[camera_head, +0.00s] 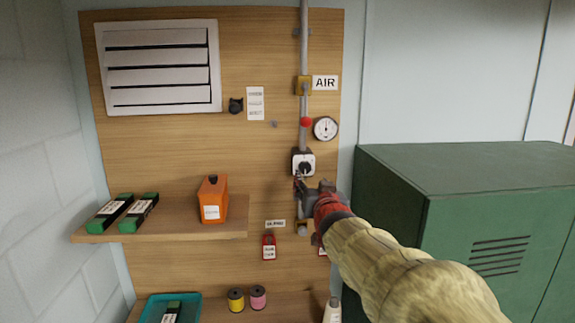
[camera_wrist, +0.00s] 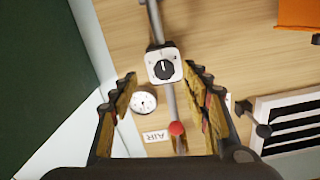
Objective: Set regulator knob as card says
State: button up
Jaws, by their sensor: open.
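The regulator is a white square plate with a round black knob (camera_head: 304,164) on the grey pipe. In the wrist view the knob (camera_wrist: 163,69) shows a white pointer line, with small marks around it too small to read. My gripper (camera_head: 308,185) is just below and in front of the regulator. In the wrist view my open fingers (camera_wrist: 161,80) stand either side of the regulator plate, empty and with no contact visible. A white card (camera_head: 255,103) with several lines of print hangs on the board; its text is unreadable here.
A round gauge (camera_head: 325,128), red ball (camera_head: 306,122) and AIR label (camera_head: 325,83) are close to the regulator. A shelf (camera_head: 190,228) holds an orange box (camera_head: 212,199) and green boxes. A green cabinet (camera_head: 470,175) stands close at the right.

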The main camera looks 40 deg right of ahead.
aim_at(305, 168)
jog(key=shift+r+p+x, duration=0.3)
jog(key=shift+p+x, duration=0.05)
jog(key=shift+x, duration=0.95)
jog(key=shift+r+p+x, duration=0.25)
jog(key=shift+p+x, duration=0.15)
jog(key=shift+x, duration=0.95)
jog(key=shift+r+p+x, duration=0.3)
jog(key=shift+p+x, duration=0.05)
jog(key=shift+x, duration=0.95)
jog(key=shift+w+a, duration=0.1)
jog(key=shift+a, duration=0.1)
jog(key=c, duration=1.1)
jog(key=shift+c, duration=0.3)
